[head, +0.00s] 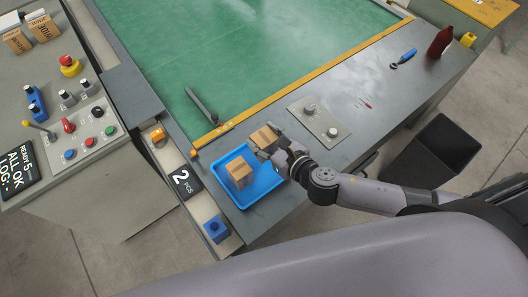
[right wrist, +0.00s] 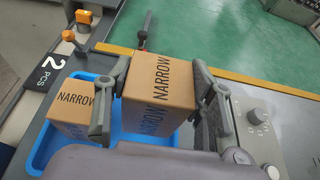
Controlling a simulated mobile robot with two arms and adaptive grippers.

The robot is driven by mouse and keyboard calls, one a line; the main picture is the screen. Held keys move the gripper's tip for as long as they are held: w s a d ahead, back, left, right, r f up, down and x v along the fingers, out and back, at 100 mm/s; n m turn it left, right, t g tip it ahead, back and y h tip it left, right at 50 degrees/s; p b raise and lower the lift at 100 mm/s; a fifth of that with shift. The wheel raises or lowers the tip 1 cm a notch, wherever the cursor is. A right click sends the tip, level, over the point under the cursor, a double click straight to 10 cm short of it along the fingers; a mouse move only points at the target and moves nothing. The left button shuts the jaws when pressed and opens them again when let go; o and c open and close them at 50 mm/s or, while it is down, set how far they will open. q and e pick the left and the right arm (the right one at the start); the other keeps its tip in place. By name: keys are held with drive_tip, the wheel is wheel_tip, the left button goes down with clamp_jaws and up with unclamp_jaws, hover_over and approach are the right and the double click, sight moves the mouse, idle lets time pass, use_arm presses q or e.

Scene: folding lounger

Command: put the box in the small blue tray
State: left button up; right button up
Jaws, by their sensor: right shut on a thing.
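My right gripper (head: 268,146) is shut on a brown cardboard box (head: 262,137). In the right wrist view this box (right wrist: 160,88) is marked NARROW and sits between the two fingers (right wrist: 160,100). The small blue tray (head: 266,184) lies on the grey bench. The held box is at the tray's upper right corner in the head view; its height above the bench is hard to tell. A second brown box (head: 239,173), also marked NARROW in the right wrist view (right wrist: 72,110), stands in the left part of the tray. My left gripper is not in view.
A grey plate with knobs (head: 319,121) is right of the tray. A black handle (head: 202,106) lies by the yellow edge strip. A sign reading 2 PCS (head: 185,181) and a control panel (head: 85,125) are on the left. The tray's right part is bare.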

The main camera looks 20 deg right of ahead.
sight(271, 150)
wheel_tip(271, 150, down, 3)
drive_tip(key=shift+f, duration=0.1)
wheel_tip(271, 150, down, 4)
drive_tip(key=shift+r+b, duration=0.25)
drive_tip(key=shift+b, duration=0.5)
drive_tip(key=shift+f, duration=0.15)
drive_tip(key=shift+f, duration=0.15)
drive_tip(key=o, duration=1.1)
